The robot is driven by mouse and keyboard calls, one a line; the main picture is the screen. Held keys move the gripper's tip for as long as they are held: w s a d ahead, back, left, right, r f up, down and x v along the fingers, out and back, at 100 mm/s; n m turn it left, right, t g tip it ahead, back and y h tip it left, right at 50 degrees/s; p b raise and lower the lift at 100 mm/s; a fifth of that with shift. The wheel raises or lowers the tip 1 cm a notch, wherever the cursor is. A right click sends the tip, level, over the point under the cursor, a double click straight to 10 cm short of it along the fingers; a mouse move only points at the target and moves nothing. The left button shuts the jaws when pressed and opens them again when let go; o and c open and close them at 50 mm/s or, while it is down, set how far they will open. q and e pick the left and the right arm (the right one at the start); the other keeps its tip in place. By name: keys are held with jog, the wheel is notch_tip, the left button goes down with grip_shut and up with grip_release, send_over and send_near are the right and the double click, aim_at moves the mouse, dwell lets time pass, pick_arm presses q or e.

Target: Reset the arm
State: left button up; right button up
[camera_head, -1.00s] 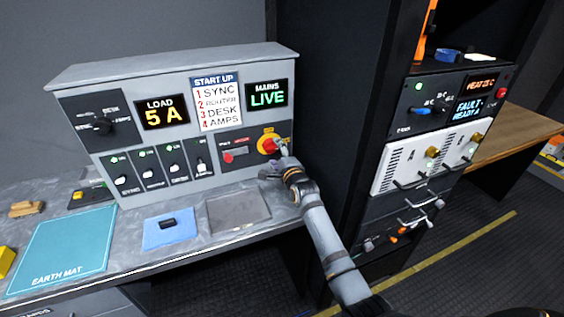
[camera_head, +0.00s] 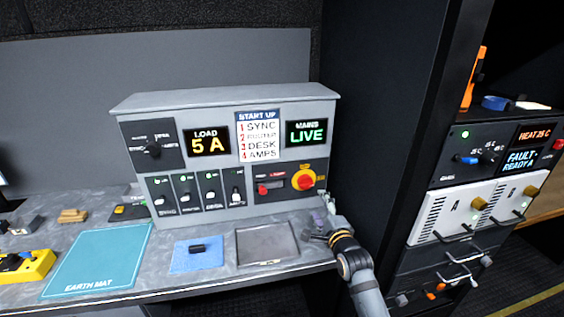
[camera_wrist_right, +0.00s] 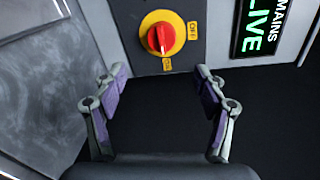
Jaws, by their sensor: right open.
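My right gripper (camera_head: 322,218) is at the right end of the bench, in front of and below the red and yellow rotary switch (camera_head: 304,180) on the grey power panel (camera_head: 222,100). In the right wrist view my right gripper (camera_wrist_right: 160,95) has its fingers wide apart with nothing between them. The rotary switch (camera_wrist_right: 162,38) shows beyond the fingertips, apart from them. My right arm (camera_head: 362,285) comes in from the bottom. My left gripper is in neither view.
The panel has a LOAD display (camera_head: 207,143) reading 5 A and a MAINS display (camera_head: 306,133) reading LIVE. The bench holds an earth mat (camera_head: 100,262), a blue cloth (camera_head: 197,262) and a grey tray (camera_head: 267,257). A dark rack (camera_head: 375,120) stands close on the right.

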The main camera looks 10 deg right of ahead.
jog(key=s+f+n+g, duration=0.1)
jog(key=s+f+n, duration=0.1)
jog(key=f, duration=0.1)
jog(key=s+f+n+g, duration=0.2)
jog(key=s+f, duration=0.1)
jog(key=shift+a, duration=0.1)
jog(key=s+f+n+g, duration=0.3)
jog(key=s+n, duration=0.3)
jog(key=s, duration=0.3)
jog(key=s+d+f+n+g+h, duration=0.1)
jog(key=s+f+n+g, duration=0.35)
jog(key=s, duration=0.55)
jog(key=s+f+n+g, duration=0.25)
jog(key=s+n, duration=0.35)
jog(key=s, duration=0.3)
jog(key=s+d+f+g, duration=0.1)
jog(key=s+d+f, duration=0.1)
jog(key=f, duration=1.2)
jog(key=s+d+f+g, duration=0.1)
jog(key=f, duration=1.3)
jog(key=s+d+f+g, duration=0.1)
jog(key=s+f, duration=1.3)
jog(key=s, duration=0.4)
jog(key=shift+f, duration=0.35)
